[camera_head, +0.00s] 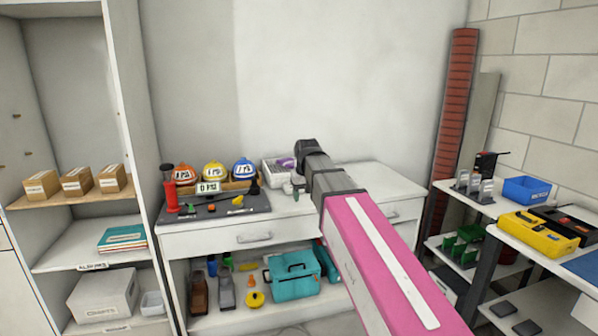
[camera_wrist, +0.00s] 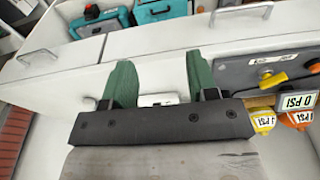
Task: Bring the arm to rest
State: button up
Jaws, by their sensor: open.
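My arm (camera_head: 372,245) reaches from the lower right of the head view over the white cabinet, bent at its dark far joint (camera_head: 308,147). My gripper (camera_wrist: 160,75) shows in the wrist view with two green fingers spread wide apart. No object is held between them. A white edge of something (camera_wrist: 158,100) shows behind the gap between the fingers, partly hidden by the dark gripper body. In the head view the gripper is mostly hidden behind the arm.
The cabinet top (camera_head: 375,185) bears a dark tool mat (camera_head: 225,207), several coloured helmet-like items with labels and a white tray (camera_head: 271,172). A teal case (camera_head: 292,280) stands on the shelf below. Shelving with cartons (camera_head: 76,182) stands left; racks with a blue bin (camera_head: 527,190) stand right.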

jog(key=s+d+f+m, duration=0.1)
jog(key=s+d+f, duration=0.4)
jog(key=f, duration=0.5)
jog(key=s+d+f+m+g, duration=0.1)
jog(key=s+d+f, duration=0.5)
jog(key=f, duration=0.4)
jog(key=s+d+f+m, duration=0.1)
jog(key=s+d+f, duration=0.4)
jog(key=f, duration=0.4)
jog(key=shift+s+d+f+g, duration=0.3)
jog(key=shift+s+d+f, duration=0.1)
jog(key=shift+d, duration=0.1)
